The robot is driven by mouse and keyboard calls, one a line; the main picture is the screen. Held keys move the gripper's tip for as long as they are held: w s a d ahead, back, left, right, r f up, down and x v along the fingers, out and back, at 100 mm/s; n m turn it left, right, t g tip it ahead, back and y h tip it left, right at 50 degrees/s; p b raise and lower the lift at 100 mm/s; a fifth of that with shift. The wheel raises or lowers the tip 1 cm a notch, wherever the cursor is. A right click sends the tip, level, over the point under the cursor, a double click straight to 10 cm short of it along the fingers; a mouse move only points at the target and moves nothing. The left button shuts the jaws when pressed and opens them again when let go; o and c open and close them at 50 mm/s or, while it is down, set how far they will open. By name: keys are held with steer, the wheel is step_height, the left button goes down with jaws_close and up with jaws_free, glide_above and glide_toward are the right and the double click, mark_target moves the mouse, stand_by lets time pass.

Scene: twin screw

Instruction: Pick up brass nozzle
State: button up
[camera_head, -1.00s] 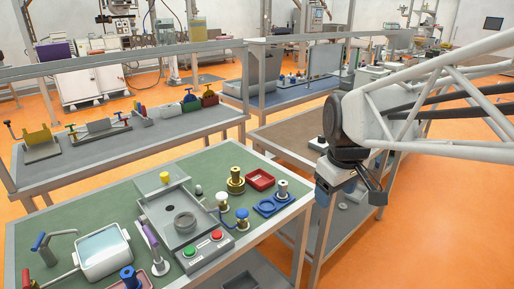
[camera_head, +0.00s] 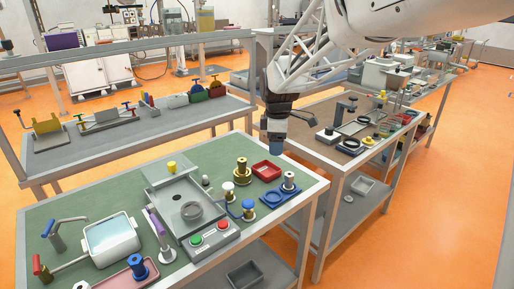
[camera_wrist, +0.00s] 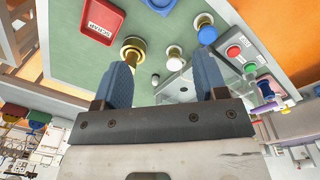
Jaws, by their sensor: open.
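The brass nozzle (camera_head: 242,172), a gold stepped piece, stands upright on the green bench top, left of the red tray. It also shows in the wrist view (camera_wrist: 133,50), behind and between my blue fingers, nearer the left one. My gripper (camera_head: 276,148) hangs above the back right edge of the green bench, to the right of the nozzle and apart from it. In the wrist view my gripper (camera_wrist: 162,70) has its two fingers wide apart with nothing between them.
A red tray (camera_head: 266,171) and a blue holder with a metal cylinder (camera_head: 287,186) are right of the nozzle. A grey machine (camera_head: 185,208) is left. The bench rail (camera_head: 285,158) runs near my gripper.

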mark_target(242, 160)
steer(key=w+a+f+n, duration=0.2)
steer(key=w+a, duration=0.1)
steer(key=a, duration=0.1)
steer(key=w+a+f+n, duration=0.2)
steer(key=w+a+f, duration=0.1)
steer(key=w+a, duration=0.1)
steer(key=w+a+f+n, duration=0.2)
steer(key=w+a+f, duration=0.1)
steer(key=w+a, duration=0.1)
steer(key=shift+a+f+n+g, duration=0.15)
steer(key=shift+a+n+g, duration=0.05)
steer(key=shift+n+g, duration=0.2)
steer(key=shift+f, duration=1.3)
steer(key=shift+s+d+f, duration=0.1)
steer(key=shift+s+f, duration=0.05)
steer(key=shift+f, duration=2.45)
steer(key=c, duration=1.2)
